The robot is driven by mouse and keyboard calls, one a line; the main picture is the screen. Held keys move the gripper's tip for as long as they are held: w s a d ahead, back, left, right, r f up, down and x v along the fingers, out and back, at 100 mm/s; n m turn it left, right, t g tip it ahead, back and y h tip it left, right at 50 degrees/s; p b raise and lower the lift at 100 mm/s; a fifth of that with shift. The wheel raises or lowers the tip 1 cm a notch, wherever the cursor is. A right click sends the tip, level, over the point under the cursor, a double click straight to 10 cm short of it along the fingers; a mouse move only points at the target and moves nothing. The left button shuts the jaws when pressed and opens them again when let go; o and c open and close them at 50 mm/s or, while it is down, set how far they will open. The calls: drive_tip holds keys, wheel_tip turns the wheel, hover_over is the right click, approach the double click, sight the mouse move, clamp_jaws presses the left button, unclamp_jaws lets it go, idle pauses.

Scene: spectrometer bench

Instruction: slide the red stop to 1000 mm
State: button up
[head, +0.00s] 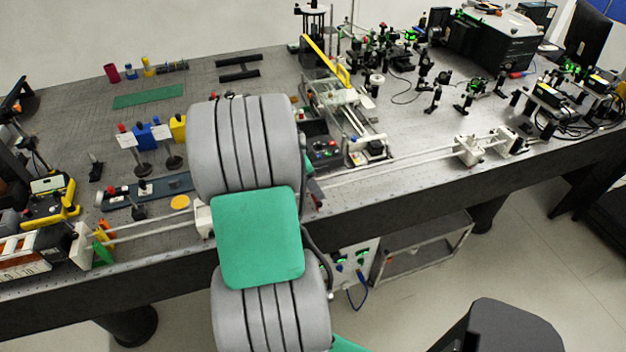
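A long twin-rod rail (400,167) runs along the front edge of the bench. My arm crosses in front of its middle and hides that stretch. A white end block (79,246) stands at the rail's left end, and a white carriage block (468,151) sits on its right part. A small dark red patch shows just right of my arm near the rail; I cannot tell whether it is the red stop. No scale marks can be read. My gripper is hidden behind my arm, so its opening and contact do not show.
Orange and green pieces (103,242) stand by the rail's left end. A yellow-and-black instrument (48,203) is at the far left. Optics crowd the right rear.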

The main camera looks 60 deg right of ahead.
drive_tip(key=shift+c, duration=0.6)
clamp_jaws()
idle(0.4)
